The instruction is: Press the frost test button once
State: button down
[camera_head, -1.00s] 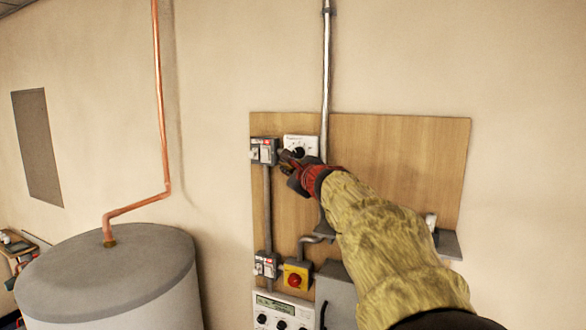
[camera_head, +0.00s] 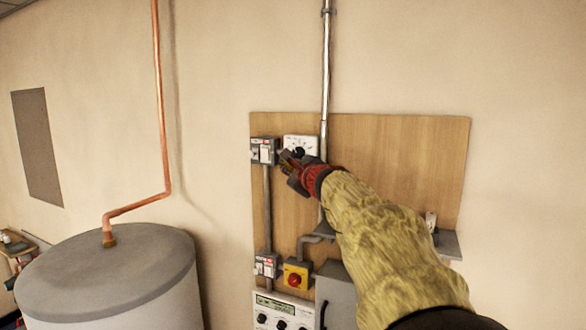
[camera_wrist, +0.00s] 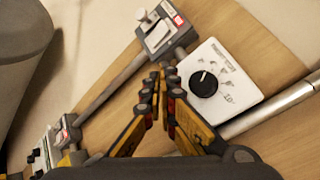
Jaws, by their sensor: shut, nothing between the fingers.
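A white dial plate (camera_head: 311,143) with a black knob is fixed on the wooden board; the wrist view shows the plate (camera_wrist: 238,84) and its black knob (camera_wrist: 204,84) clearly. Its printed lettering is too blurred to read. My gripper (camera_head: 286,158) is in front of the board at the plate's lower left. In the wrist view my gripper (camera_wrist: 163,72) has its fingertips together and empty, between the dial plate and a grey switch box (camera_wrist: 162,28). I cannot tell whether the tips touch anything. No button labelled frost test can be made out; the gripper hides part of this area.
The wooden board (camera_head: 400,140) also carries a lower switch box (camera_head: 266,265), a yellow box with a red knob (camera_head: 296,275) and a white control panel (camera_head: 272,312). A small shelf (camera_head: 448,244) is at right. A grey tank (camera_head: 110,270) stands left.

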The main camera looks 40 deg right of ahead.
jog(key=shift+w+d, duration=0.1)
jog(key=shift+d, duration=0.1)
dwell(0.4)
jog(key=shift+w+d, duration=0.1)
jog(key=shift+d, duration=0.1)
jog(key=shift+w+d, duration=0.1)
jog(key=shift+d, duration=0.25)
dwell(0.9)
jog(key=shift+a, duration=0.2)
jog(key=shift+s+a+b, duration=0.3)
jog(key=shift+a+b, duration=0.05)
jog(key=shift+a, duration=0.2)
jog(key=a, duration=0.1)
jog(key=s+a, duration=0.1)
jog(key=a, duration=0.1)
jog(key=s+a, duration=0.1)
jog(key=shift+a+b, duration=0.3)
jog(key=shift+a, duration=0.05)
dwell(0.3)
dwell(0.8)
